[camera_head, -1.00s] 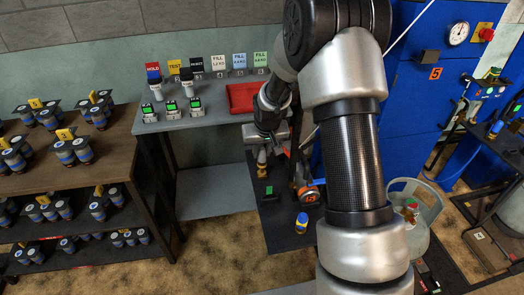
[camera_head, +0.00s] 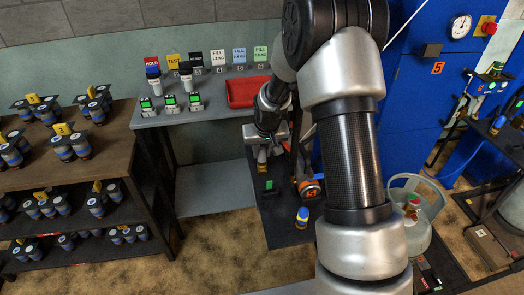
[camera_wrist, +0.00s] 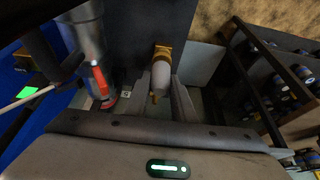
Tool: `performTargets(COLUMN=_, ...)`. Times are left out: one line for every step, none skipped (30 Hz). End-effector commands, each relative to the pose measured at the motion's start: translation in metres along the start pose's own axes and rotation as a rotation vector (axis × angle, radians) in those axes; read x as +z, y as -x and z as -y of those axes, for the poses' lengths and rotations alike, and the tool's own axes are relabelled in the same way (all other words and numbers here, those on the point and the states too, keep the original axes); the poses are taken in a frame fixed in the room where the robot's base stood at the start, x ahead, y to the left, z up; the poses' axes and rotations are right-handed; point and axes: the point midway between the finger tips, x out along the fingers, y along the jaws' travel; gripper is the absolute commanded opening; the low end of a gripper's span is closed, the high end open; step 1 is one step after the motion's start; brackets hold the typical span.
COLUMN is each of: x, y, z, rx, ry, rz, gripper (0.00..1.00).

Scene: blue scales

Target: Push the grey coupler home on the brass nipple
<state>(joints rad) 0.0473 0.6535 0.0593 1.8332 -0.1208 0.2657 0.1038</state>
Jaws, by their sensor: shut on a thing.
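My gripper (camera_wrist: 160,92) is low over a dark bench, with its two fingers on either side of the grey coupler (camera_wrist: 161,72) and shut on it. The coupler is a pale grey cylinder pointing away from the wrist. A brass part (camera_wrist: 162,49), seemingly the nipple, shows at its far end; they look in line and close together, but I cannot tell how far the coupler sits on it. In the head view my gripper (camera_head: 264,134) shows small beside my arm, with brass (camera_head: 262,167) just below it. The fingers hide most of the coupler there.
A red-orange ringed fitting (camera_wrist: 100,84) stands close left of the gripper in the wrist view. A blue-and-yellow bottle (camera_head: 302,218) stands on the dark bench. A grey table with a red tray (camera_head: 248,92) is behind; shelves (camera_head: 75,180) are left, a blue cabinet (camera_head: 420,100) right.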

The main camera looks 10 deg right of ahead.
Motion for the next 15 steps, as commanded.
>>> performTargets(x=0.0008, y=-0.0022, z=0.0000, rx=0.000, ry=0.000, rz=0.000, gripper=0.00)
performTargets(x=0.0011, y=-0.0029, z=0.0000, rx=0.000, ry=0.000, rz=0.000, gripper=0.00)
performTargets(x=0.0010, y=-0.0028, z=0.0000, rx=0.000, ry=0.000, rz=-0.001, gripper=0.25)
performTargets(x=0.0006, y=-0.0021, z=0.0000, rx=0.000, ry=0.000, rz=-0.001, gripper=0.30)
performTargets(x=0.0006, y=-0.0020, z=0.0000, rx=0.000, ry=0.000, rz=-0.001, gripper=0.35)
performTargets(x=0.0007, y=-0.0021, z=0.0000, rx=0.000, ry=0.000, rz=-0.001, gripper=0.42)
performTargets(x=0.0007, y=-0.0021, z=0.0000, rx=0.000, ry=0.000, rz=0.000, gripper=0.45)
performTargets(x=0.0007, y=-0.0021, z=0.0000, rx=0.000, ry=0.000, rz=0.000, gripper=0.45)
performTargets(x=0.0007, y=-0.0021, z=0.0000, rx=0.000, ry=0.000, rz=0.000, gripper=0.45)
performTargets(x=0.0008, y=-0.0021, z=0.0000, rx=0.000, ry=0.000, rz=0.000, gripper=0.45)
performTargets(x=0.0007, y=-0.0021, z=0.0000, rx=0.000, ry=0.000, rz=0.000, gripper=0.45)
performTargets(x=0.0007, y=-0.0021, z=0.0000, rx=0.000, ry=0.000, rz=0.000, gripper=0.45)
performTargets(x=0.0007, y=-0.0021, z=0.0000, rx=0.000, ry=0.000, rz=0.000, gripper=0.45)
performTargets(x=0.0010, y=-0.0022, z=-0.0001, rx=0.000, ry=0.000, rz=0.000, gripper=0.45)
performTargets(x=0.0009, y=-0.0016, z=0.0000, rx=0.000, ry=0.000, rz=0.000, gripper=0.45)
